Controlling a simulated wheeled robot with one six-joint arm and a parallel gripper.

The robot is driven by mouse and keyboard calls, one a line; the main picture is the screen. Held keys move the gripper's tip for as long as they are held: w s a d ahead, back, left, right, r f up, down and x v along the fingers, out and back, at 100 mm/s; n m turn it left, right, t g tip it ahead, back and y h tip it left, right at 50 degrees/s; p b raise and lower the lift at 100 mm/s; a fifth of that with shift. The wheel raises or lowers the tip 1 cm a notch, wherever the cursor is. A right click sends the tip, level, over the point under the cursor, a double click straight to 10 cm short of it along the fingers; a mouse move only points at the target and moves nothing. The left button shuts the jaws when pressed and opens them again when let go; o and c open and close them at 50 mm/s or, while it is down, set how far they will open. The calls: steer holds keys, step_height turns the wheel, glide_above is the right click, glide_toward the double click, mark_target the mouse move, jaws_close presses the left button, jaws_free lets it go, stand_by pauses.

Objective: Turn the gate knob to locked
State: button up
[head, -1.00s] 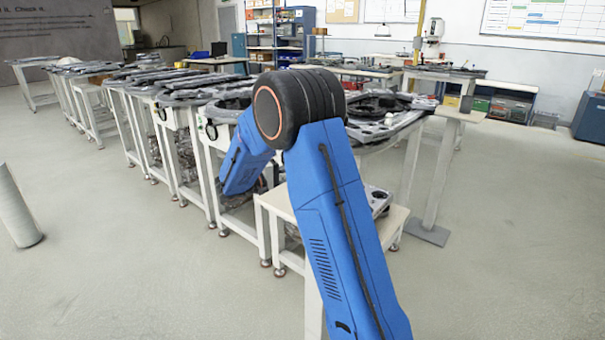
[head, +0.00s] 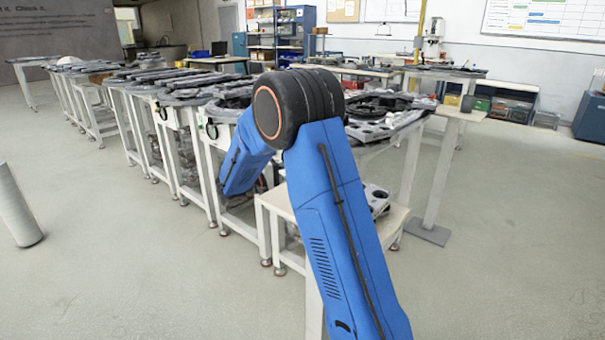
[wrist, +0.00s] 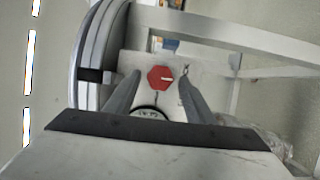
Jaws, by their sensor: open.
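The gate knob (wrist: 161,77) is a red hexagon with a short white mark pointing to the right in the wrist view. It sits on a pale grey plate. My gripper (wrist: 159,74) is open, with one grey finger on each side of the knob in the picture. A gap shows between the knob and each fingertip, and the depth between them is hard to tell. A round black-rimmed dial (wrist: 151,111) with a pale face lies below the knob, partly hidden by my gripper body. In the head view my arm hides the gripper and the knob.
A curved grey track rim (wrist: 88,58) runs left of the plate in the wrist view, with a pale frame bar (wrist: 240,36) at upper right. In the head view, track tables (head: 130,85) run to the left, and a low bench (head: 280,207) stands behind my arm. Open floor (head: 130,270) lies left.

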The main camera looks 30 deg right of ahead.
steer(key=a, duration=1.7)
steer(key=shift+w+a, duration=0.2)
steer(key=shift+w, duration=0.2)
